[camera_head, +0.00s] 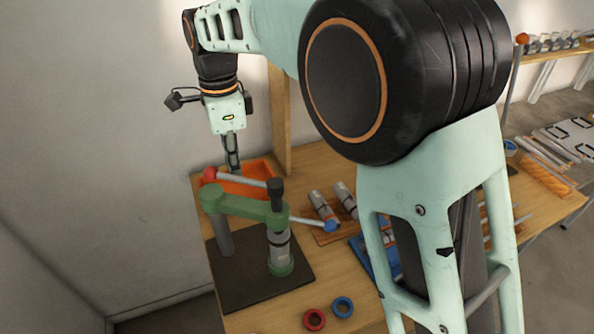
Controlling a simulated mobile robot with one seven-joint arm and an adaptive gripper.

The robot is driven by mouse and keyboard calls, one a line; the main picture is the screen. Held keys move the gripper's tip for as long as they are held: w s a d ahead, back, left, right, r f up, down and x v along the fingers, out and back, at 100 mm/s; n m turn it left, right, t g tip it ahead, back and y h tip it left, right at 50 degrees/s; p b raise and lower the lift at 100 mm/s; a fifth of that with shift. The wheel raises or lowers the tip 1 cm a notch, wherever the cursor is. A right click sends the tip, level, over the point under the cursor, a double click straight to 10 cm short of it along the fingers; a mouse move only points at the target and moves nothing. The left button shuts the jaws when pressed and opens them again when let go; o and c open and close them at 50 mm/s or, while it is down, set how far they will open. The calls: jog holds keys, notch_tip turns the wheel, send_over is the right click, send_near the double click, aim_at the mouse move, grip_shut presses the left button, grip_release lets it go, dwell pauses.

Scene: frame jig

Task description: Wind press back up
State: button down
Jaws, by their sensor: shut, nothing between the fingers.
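The press stands at the left of the wooden table. It has a green arm (240,205), a grey post, a dark base plate (250,285) and a black-topped spindle (275,192). A grey bar crosses its top, with a red ball (210,174) at the far left end and a blue ball (331,226) at the right end. A grey cylinder with a green foot stands under the spindle.
The orange tray (262,168) lies behind the press, beside a wooden post (280,120). A red ring (314,319) and a blue ring (343,306) lie in front. My arm hides much of the table's right.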

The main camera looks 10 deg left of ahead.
jog(key=s+b, duration=0.1)
jog(key=s, duration=0.2)
jog(key=shift+s+a, duration=0.1)
jog(key=shift+s, duration=0.5)
jog(key=shift+b, duration=0.3)
jog(key=s, duration=0.1)
jog(key=s+d+b, duration=0.1)
jog(key=s, duration=0.2)
jog(key=shift+d, duration=0.25)
jog(key=shift+b, duration=0.3)
jog(key=s+d+b, duration=0.1)
jog(key=s+d, duration=0.1)
jog(key=d, duration=0.1)
jog(key=shift+s+b, duration=0.35)
jog(key=shift+s, duration=0.05)
